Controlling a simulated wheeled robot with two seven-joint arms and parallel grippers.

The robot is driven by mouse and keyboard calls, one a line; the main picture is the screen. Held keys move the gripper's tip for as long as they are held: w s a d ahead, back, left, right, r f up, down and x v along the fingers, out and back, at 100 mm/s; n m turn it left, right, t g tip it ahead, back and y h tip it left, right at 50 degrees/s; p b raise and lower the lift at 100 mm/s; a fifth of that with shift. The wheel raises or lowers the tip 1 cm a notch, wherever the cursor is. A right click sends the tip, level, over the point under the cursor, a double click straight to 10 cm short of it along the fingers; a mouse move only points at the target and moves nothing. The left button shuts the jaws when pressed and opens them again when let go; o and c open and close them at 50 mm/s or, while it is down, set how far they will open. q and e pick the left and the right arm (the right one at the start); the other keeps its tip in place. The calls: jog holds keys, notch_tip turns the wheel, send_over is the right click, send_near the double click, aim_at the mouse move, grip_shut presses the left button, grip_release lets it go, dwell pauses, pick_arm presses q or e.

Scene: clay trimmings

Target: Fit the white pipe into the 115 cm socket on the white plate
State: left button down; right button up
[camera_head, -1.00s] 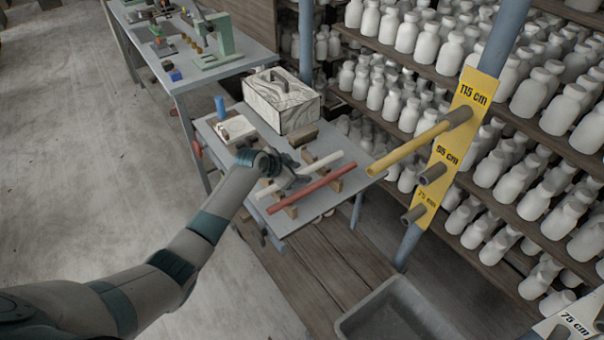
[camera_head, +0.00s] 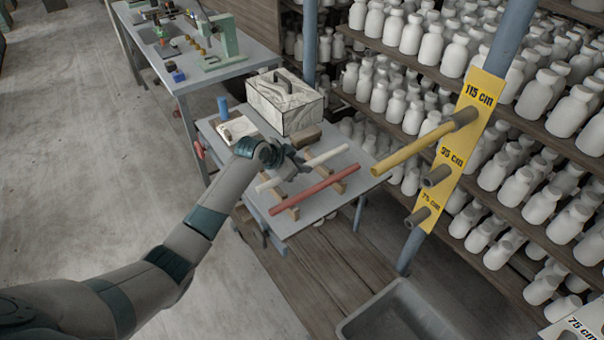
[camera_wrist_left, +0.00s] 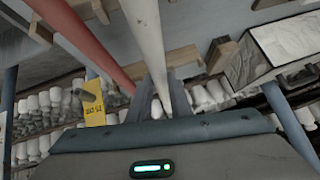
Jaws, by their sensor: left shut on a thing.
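The white pipe (camera_head: 325,157) is a long thin rod above wooden rests on the small grey table. My left gripper (camera_head: 291,171) is shut around its middle part and holds it slightly raised, roughly level. In the left wrist view the white pipe (camera_wrist_left: 143,25) runs in between the fingers of the left gripper (camera_wrist_left: 164,98). The white plate (camera_head: 578,326) shows only as a corner at the bottom right, with a 75 cm label; its 115 cm socket is out of view. My right gripper is not in view.
A red pipe (camera_head: 315,189) lies beside the white one. A yellow plate (camera_head: 449,150) on a blue post holds a yellow pipe (camera_head: 410,148) in its 115 cm socket, sticking out towards the table. A patterned box (camera_head: 285,105) stands behind. A grey bin (camera_head: 400,318) sits below.

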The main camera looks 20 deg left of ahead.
pick_arm(q)
jog(key=s+d+r+b, duration=0.3)
jog(key=s+d+r, duration=0.3)
jog(key=d, duration=0.4)
jog(key=shift+r, duration=0.8)
jog(key=s+a+r+n+y+b, duration=0.1)
jog(key=s+a+r+n+y, duration=0.1)
jog(key=s, duration=0.6)
jog(key=s+a+r+n+t+y+b, duration=0.1)
jog(key=s+a+r+n+y, duration=0.1)
jog(key=s+a+r, duration=0.3)
jog(key=s+a+n, duration=0.1)
jog(key=s, duration=0.2)
jog(key=shift+r, duration=0.2)
jog(key=shift+w, duration=0.1)
jog(key=w+d+f+m+h+p, duration=0.1)
jog(key=w+d+f+m+h, duration=0.1)
jog(key=w, duration=0.6)
jog(key=w+d+f+m+g+h+p, duration=0.1)
jog(key=w+d+f+m+h, duration=0.1)
jog(key=w+d+f, duration=0.3)
jog(key=w+d+m, duration=0.1)
jog(key=w, duration=0.2)
jog(key=shift+f, duration=0.25)
